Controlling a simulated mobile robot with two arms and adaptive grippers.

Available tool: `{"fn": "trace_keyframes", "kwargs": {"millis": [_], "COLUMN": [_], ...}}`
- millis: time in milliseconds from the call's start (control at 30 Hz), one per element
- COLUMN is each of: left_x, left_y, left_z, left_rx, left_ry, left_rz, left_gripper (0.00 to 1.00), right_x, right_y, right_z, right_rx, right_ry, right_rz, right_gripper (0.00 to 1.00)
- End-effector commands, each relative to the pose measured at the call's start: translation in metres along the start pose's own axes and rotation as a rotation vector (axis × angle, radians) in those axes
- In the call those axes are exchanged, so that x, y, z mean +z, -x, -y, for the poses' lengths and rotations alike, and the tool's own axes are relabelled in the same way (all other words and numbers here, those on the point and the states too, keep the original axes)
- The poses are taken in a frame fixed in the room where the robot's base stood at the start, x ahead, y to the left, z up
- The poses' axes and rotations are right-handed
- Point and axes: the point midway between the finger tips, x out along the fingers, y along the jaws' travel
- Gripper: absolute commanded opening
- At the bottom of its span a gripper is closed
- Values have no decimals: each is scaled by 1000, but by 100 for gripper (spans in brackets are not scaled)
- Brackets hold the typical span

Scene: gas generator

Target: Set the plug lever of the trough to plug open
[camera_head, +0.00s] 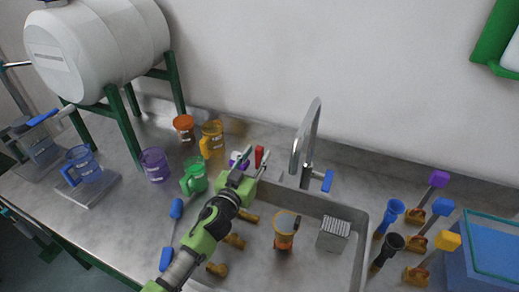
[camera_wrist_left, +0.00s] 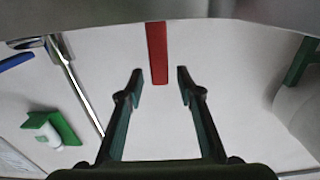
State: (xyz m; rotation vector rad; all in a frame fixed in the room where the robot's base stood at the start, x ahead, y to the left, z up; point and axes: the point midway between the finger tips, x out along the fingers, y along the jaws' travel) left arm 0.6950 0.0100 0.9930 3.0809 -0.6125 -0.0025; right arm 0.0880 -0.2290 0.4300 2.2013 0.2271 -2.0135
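The red plug lever (camera_head: 259,156) stands at the back rim of the sink trough (camera_head: 342,209), left of the tap. In the left wrist view the red lever (camera_wrist_left: 157,52) lies ahead of and between the two fingertips, with clear space on both sides. My left gripper (camera_head: 246,172) is open and empty, close to the lever; it also shows in the left wrist view (camera_wrist_left: 160,82). I cannot tell any contact with the lever. My right gripper is not in view.
The tap (camera_head: 305,145) with a blue handle rises right of the lever. Green (camera_head: 195,177), purple (camera_head: 155,165) and yellow (camera_head: 212,139) jugs stand on the left counter. An orange-brown cup (camera_head: 284,234) and a grey slotted block (camera_head: 333,235) are in the trough.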

Motion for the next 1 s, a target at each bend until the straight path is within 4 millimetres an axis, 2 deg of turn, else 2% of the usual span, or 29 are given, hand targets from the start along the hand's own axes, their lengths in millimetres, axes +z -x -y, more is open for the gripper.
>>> {"fn": "trace_keyframes", "kwargs": {"millis": [33, 200, 567, 633, 700, 1000], "left_x": [0, 0, 0, 0, 0, 0], "left_y": [-8, -24, -28, -28, -28, -28], "left_z": [0, 0, 0, 0, 0, -1], "left_rx": [0, 0, 0, 0, 0, 0], "left_ry": [0, 0, 0, 0, -1, -12], "left_rz": [-1, 0, 0, 0, 0, 0], "left_gripper": [33, 33, 33, 20, 2, 0], "right_x": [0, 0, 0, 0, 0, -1], "right_y": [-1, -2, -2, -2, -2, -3], "right_z": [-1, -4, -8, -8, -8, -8], "right_rx": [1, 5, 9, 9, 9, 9], "right_ry": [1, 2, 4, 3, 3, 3], "right_rz": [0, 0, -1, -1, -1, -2], "right_gripper": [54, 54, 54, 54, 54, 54]}}
